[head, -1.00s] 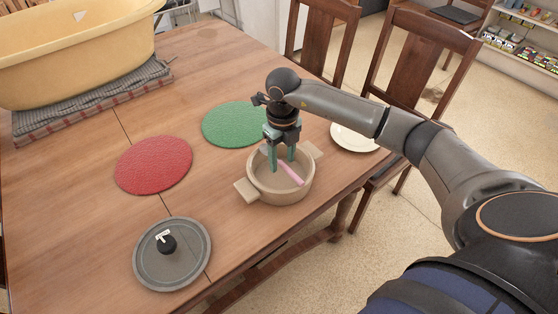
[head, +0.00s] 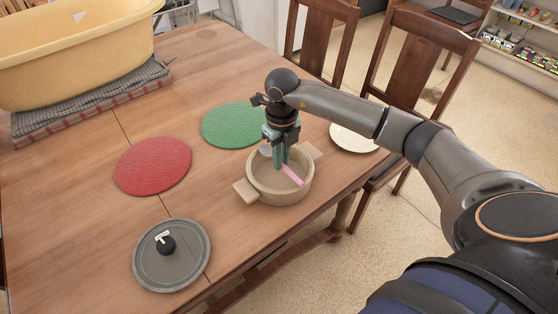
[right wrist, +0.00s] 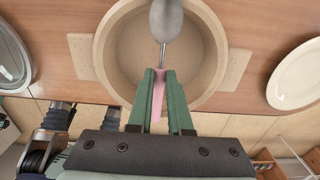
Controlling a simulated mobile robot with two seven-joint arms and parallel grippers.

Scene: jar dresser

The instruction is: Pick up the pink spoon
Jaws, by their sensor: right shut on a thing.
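The pink spoon (head: 292,175) is inside the beige two-handled pot (head: 264,194) on the wooden table. In the right wrist view its pink handle (right wrist: 158,100) lies between my green fingers, and its metal bowl end (right wrist: 166,18) reaches up over the pot. My right gripper (head: 281,165) points down into the pot and is shut on the spoon's handle. In the right wrist view the right gripper (right wrist: 160,76) has its fingertips close together around the handle. My left gripper is not in view.
A grey lid with a black knob (head: 172,270) lies at the near left. A red mat (head: 153,165) and a green mat (head: 235,125) lie flat. A white plate (head: 352,138) sits right of the pot. A yellow tub (head: 70,50) stands on folded cloth at the far left.

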